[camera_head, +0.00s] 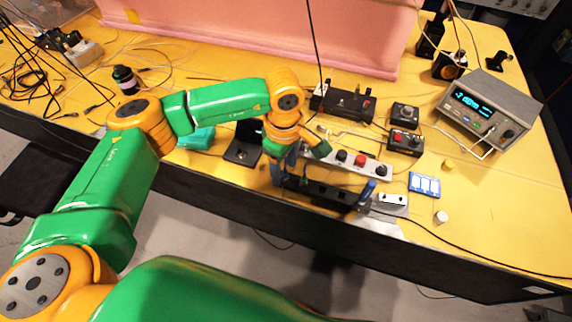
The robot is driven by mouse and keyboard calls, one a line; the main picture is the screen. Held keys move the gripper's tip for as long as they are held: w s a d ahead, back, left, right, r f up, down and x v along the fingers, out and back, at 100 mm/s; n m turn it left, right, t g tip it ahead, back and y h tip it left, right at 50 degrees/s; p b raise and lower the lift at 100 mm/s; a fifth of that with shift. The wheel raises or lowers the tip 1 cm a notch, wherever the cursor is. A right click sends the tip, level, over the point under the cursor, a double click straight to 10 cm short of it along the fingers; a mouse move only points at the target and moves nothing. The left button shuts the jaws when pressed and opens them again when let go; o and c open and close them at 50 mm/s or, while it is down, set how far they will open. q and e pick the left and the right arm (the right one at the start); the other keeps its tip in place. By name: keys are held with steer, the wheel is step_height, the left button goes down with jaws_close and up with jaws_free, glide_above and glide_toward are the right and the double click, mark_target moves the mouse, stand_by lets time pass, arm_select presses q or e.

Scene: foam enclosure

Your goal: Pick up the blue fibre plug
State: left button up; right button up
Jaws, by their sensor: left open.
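A small blue plug-like piece (367,189) stands tilted at the right end of a black bar (325,193) near the table's front edge. I take it for the blue fibre plug, but it is small in this view. My left gripper (298,162) points down over the left end of that bar, to the left of the blue piece and apart from it. It is open. A bluish part shows by its left finger, and I cannot tell whether it belongs to the gripper. My right gripper is not in view.
A grey strip with red and black knobs (378,167) lies just behind the bar. A blue-and-white box (424,184), a small white cap (441,217) and a metering unit with a lit display (488,110) stand to the right. Loose cables (32,88) crowd the left.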

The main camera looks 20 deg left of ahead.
mark_target(285, 175)
arm_select(q)
step_height(285, 175, down, 2)
steer(key=shift+f, duration=0.1)
steer(key=shift+w+f, duration=0.25)
steer(key=shift+w, duration=0.15)
steer(key=shift+s+r, duration=0.1)
jaws_close()
jaws_free()
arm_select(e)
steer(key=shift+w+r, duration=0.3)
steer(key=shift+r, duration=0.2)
arm_select(q)
steer(key=shift+r, duration=0.1)
